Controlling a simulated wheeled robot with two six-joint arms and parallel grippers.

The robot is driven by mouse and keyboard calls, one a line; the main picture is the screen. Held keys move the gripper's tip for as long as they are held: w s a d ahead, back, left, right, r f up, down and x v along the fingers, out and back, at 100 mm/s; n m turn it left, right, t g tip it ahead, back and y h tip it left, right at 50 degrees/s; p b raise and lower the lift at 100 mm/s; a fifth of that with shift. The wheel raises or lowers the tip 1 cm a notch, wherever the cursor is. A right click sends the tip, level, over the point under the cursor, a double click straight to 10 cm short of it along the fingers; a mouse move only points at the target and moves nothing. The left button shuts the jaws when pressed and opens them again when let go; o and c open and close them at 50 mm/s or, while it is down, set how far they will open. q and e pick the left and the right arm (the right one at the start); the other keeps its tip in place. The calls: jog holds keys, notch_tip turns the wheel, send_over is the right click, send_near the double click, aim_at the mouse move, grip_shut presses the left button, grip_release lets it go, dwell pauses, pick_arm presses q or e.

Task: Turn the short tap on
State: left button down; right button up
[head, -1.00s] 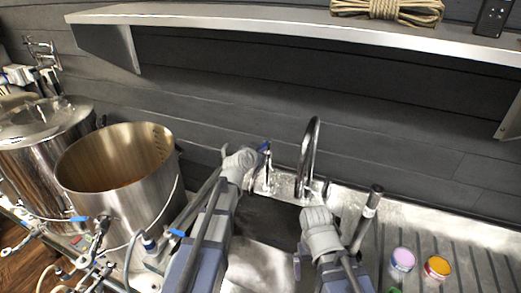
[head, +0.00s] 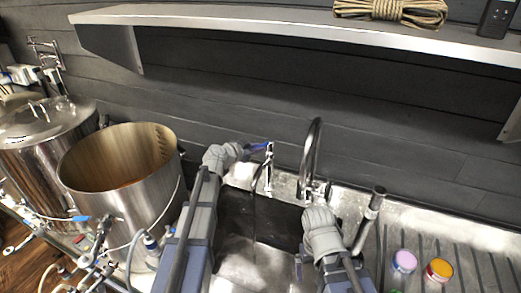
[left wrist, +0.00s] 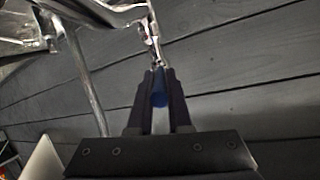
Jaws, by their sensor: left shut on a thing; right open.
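The short tap (head: 268,172) stands at the sink's back edge, left of a taller curved tap (head: 309,160). My left gripper (head: 252,148) is at the top of the short tap, shut on its blue handle. In the left wrist view the blue handle (left wrist: 159,98) sits between the fingers of my left gripper (left wrist: 159,84). A thin dark streak (head: 253,215) runs down from the short tap's spout into the sink; it looks like flowing water. My right gripper (head: 299,262) is open and low over the sink's right side, partly hidden by my own wrist.
The steel sink (head: 235,208) has a ribbed drainboard (head: 465,262) on the right. A pink-lidded jar (head: 404,261) and an orange-lidded jar (head: 439,268) stand there. A large open pot (head: 135,205) is close on the left. A shelf (head: 250,23) overhangs the back.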

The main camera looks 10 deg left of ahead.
pick_arm(q)
jog(key=w+a+m+g+h, duration=0.4)
jog(key=w+m+g+h, duration=0.1)
jog(key=m+g+h, duration=0.2)
jog(key=shift+m+g, duration=0.7)
jog(key=shift+m, duration=0.6)
jog(key=shift+w, duration=0.15)
jog(key=c, duration=0.8)
grip_release()
jog(key=shift+c, duration=0.2)
